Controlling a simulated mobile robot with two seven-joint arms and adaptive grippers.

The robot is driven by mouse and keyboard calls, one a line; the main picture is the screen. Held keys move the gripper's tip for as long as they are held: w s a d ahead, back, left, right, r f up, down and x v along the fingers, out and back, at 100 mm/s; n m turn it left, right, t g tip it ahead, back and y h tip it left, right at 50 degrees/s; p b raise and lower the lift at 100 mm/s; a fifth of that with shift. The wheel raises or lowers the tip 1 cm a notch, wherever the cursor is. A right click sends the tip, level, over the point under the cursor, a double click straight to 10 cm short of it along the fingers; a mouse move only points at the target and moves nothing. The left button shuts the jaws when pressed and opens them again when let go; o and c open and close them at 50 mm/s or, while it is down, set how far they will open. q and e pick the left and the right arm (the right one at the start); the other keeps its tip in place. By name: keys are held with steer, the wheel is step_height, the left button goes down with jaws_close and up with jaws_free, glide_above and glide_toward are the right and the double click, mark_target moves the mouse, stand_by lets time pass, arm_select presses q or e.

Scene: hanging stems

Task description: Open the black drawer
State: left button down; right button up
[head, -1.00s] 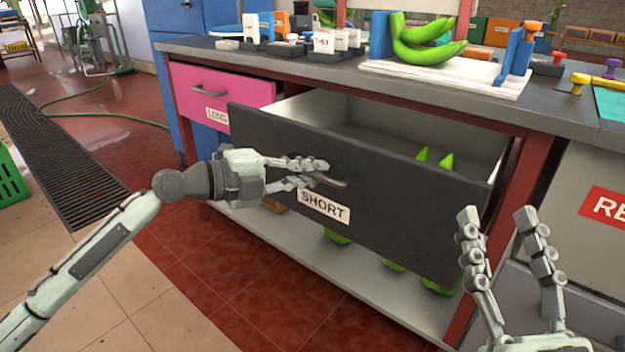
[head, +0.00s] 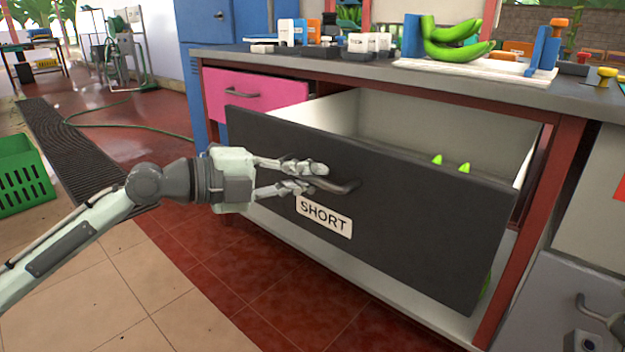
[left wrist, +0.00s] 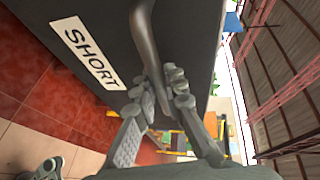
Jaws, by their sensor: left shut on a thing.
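The black drawer (head: 420,220) carries a SHORT label (head: 323,216) and stands well out from the bench, its pale inside showing. Two green tips (head: 450,165) rise inside it. My left gripper (head: 318,177) is shut on the dark bar handle (head: 345,186) of this drawer. In the left wrist view my left fingers (left wrist: 158,90) close around the handle (left wrist: 145,35), beside the label (left wrist: 88,52). A small grey piece at the lower right edge of the head view looks like a fingertip of my right gripper (head: 583,341); its jaws are cut off.
A pink drawer (head: 262,98) sits left of the black one. Green bananas (head: 458,42) lie on a white board on the bench top (head: 385,68). A green crate (head: 24,176) stands at far left. The tiled floor (head: 140,270) before the bench is clear.

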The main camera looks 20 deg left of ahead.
arm_select(q)
steer(key=c, duration=1.9)
jaws_free()
steer(key=shift+o, duration=0.2)
steer(key=shift+s+a, duration=0.5)
steer(key=v, duration=1)
steer(key=shift+s+a+r, duration=0.15)
steer(key=shift+s+r, duration=0.05)
steer(key=shift+s, duration=0.05)
